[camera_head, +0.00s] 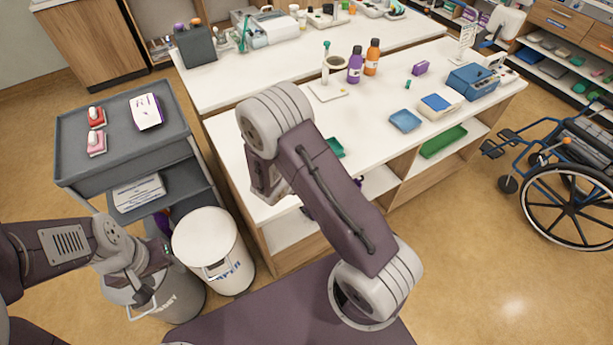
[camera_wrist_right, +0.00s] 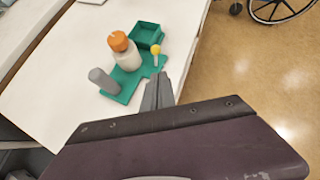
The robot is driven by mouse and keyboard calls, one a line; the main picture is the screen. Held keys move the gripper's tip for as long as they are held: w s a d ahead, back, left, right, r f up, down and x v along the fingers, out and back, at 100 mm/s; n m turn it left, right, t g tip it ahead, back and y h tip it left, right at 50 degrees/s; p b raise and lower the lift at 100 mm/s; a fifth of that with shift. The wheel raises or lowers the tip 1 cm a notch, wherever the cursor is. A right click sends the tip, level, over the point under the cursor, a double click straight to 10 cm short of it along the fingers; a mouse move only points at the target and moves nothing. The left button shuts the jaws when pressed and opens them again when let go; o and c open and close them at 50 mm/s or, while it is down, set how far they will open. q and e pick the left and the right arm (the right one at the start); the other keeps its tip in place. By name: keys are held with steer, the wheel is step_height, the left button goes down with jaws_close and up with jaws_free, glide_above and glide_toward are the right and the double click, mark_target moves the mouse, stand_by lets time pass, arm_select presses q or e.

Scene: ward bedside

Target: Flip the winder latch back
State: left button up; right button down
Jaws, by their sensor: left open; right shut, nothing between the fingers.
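In the right wrist view a green base plate (camera_wrist_right: 118,86) lies on the white counter, with a grey post (camera_wrist_right: 103,82) and a white bottle-like body with an orange top (camera_wrist_right: 118,41) on it. A small lever with a yellow knob (camera_wrist_right: 155,49) stands at its right side; it looks like the winder latch. My right gripper (camera_wrist_right: 162,78) is shut and empty, its tips just below the knob in the picture, seemingly apart from it. In the head view my right arm hides that gripper and most of the fixture. My left gripper (camera_head: 146,296) is open and empty over the bins.
A green open box (camera_wrist_right: 145,35) adjoins the plate. The white counter (camera_head: 310,125) holds a purple bottle (camera_head: 355,64), an orange bottle (camera_head: 373,57) and a blue tray (camera_head: 405,121). A grey cart (camera_head: 125,155), a white bin (camera_head: 207,240) and a wheelchair (camera_head: 565,190) stand around.

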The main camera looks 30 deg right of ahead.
arm_select(q)
steer(key=shift+w+d+f, duration=0.1)
steer(key=shift+w+d, duration=0.25)
steer(key=shift+w, duration=0.35)
arm_select(e)
steer(key=shift+s+a+r, duration=0.2)
steer(key=shift+a+r, duration=0.2)
steer(key=shift+r, duration=0.3)
steer(key=shift+s+a+r, duration=0.25)
steer(key=shift+a+r, duration=0.2)
steer(key=shift+r, duration=0.2)
steer(key=shift+s+a+r, duration=0.2)
steer(key=shift+a+r, duration=0.2)
steer(key=shift+r, duration=0.3)
